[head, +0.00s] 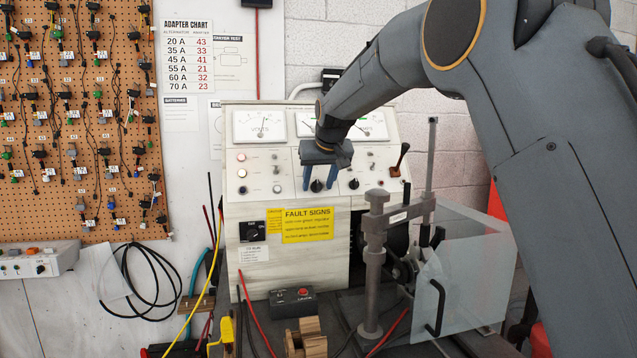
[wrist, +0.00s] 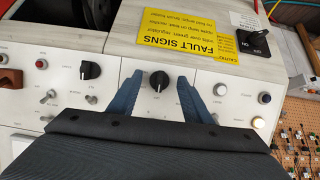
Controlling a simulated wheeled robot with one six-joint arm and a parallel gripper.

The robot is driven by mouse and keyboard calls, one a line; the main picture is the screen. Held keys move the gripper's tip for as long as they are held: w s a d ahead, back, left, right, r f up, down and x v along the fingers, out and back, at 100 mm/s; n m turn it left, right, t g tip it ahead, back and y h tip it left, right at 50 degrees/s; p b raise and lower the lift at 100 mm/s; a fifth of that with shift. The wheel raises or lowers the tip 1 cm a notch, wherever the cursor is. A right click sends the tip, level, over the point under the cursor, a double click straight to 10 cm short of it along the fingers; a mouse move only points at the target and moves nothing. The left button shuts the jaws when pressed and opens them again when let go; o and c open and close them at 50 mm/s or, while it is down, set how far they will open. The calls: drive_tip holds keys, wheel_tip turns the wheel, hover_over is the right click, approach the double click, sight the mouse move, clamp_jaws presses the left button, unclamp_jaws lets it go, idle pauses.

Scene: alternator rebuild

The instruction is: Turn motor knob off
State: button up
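The white test bench panel (head: 275,185) carries several black knobs, and their labels are too small to read for sure. One black knob (wrist: 159,80) sits between the two blue fingers of my gripper (wrist: 160,90) in the wrist view, with a gap on each side. In the head view this knob (head: 316,186) shows below my gripper (head: 319,184), which points down at the panel. My gripper is open and empty. Whether the fingertips touch the panel, I cannot tell. A second black knob (wrist: 90,70) sits to the left in the wrist view, outside the fingers.
Toggle switches and lamps surround the knobs. A black rotary switch (head: 252,231) is beside the yellow fault sign (head: 307,225). A metal clamp post (head: 374,260) and clear guard (head: 465,275) stand in front at right.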

drive_tip(key=b+v, duration=0.1)
drive_tip(key=v, duration=0.6)
drive_tip(key=shift+s+r+b, duration=0.25)
drive_tip(key=shift+r+b, duration=0.05)
drive_tip(key=shift+b, duration=0.05)
drive_tip(key=shift+s, duration=0.1)
